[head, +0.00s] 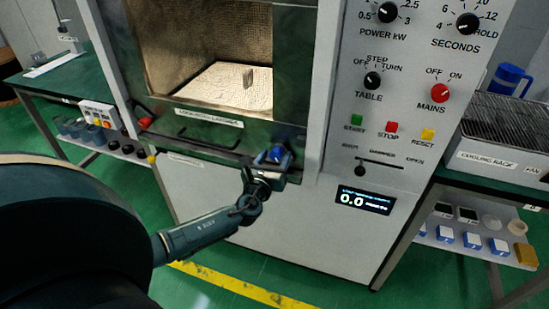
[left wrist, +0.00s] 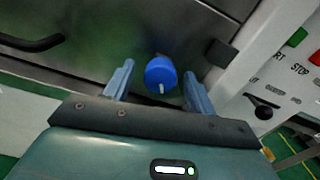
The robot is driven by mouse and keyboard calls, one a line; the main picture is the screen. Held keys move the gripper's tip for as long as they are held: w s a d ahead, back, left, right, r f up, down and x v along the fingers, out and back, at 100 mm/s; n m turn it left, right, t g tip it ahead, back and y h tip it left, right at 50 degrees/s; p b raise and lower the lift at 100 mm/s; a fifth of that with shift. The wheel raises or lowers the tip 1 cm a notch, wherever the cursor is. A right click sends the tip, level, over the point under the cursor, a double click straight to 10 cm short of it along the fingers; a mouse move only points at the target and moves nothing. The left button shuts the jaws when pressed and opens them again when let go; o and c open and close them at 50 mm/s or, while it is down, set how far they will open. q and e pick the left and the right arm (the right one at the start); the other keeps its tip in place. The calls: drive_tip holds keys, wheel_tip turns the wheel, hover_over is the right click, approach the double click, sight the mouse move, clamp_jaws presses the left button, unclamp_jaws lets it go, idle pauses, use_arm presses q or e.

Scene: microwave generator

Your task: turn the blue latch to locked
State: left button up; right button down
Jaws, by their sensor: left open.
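The blue latch (head: 277,154) is a round blue knob at the lower right of the microwave door (head: 203,124). In the left wrist view the latch (left wrist: 161,72) has a short white mark at its lower edge. My left gripper (head: 270,160) is open at the latch. In the left wrist view the latch lies between the two fingers of the gripper (left wrist: 157,88), with a visible gap on each side. I cannot tell how deep the fingers reach around it. My right gripper is not in view.
A black door handle (head: 195,147) runs left of the latch. A red knob (head: 145,122) sits at the door's lower left. The control panel with the damper slider (head: 360,171) and display (head: 364,200) is to the right. A cooling rack (head: 500,155) stands far right.

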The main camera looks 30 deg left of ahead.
use_arm(q)
drive_tip(key=shift+c, duration=0.7)
drive_tip(key=c, duration=0.9)
drive_tip(key=shift+o, duration=0.2)
